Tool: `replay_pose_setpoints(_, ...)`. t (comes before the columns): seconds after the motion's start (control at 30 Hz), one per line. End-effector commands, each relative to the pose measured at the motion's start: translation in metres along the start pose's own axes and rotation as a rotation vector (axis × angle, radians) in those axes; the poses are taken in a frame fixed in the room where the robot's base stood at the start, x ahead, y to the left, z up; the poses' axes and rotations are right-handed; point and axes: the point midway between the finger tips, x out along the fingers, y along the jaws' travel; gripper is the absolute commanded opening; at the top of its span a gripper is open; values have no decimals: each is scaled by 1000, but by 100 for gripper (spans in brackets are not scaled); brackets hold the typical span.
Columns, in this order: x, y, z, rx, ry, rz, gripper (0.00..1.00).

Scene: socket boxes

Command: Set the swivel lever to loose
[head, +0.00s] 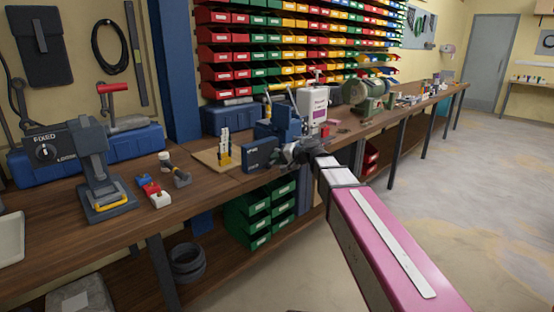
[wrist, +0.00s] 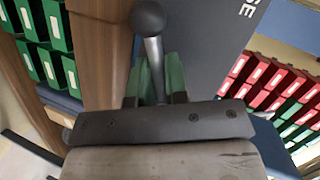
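The swivel lever (wrist: 153,48) is a dark grey rod with a round ball knob, in the middle of the wrist view. My gripper (wrist: 157,75) has its green-padded fingers close together on either side of the rod, below the knob, and looks shut on it. A dark panel (wrist: 205,50) beside the lever shows the letters "SE", the rest cut off. In the head view my gripper (head: 308,150) is at the bench edge by the blue vise (head: 285,122) and a dark labelled plate (head: 260,155). The lever cannot be made out there.
Floor at right is clear.

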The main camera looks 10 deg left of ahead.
Motion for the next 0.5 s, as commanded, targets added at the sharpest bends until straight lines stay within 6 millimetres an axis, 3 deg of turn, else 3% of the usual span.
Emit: replay_pose_setpoints(0.5,0,-6,-8,139,-16,-61,0)
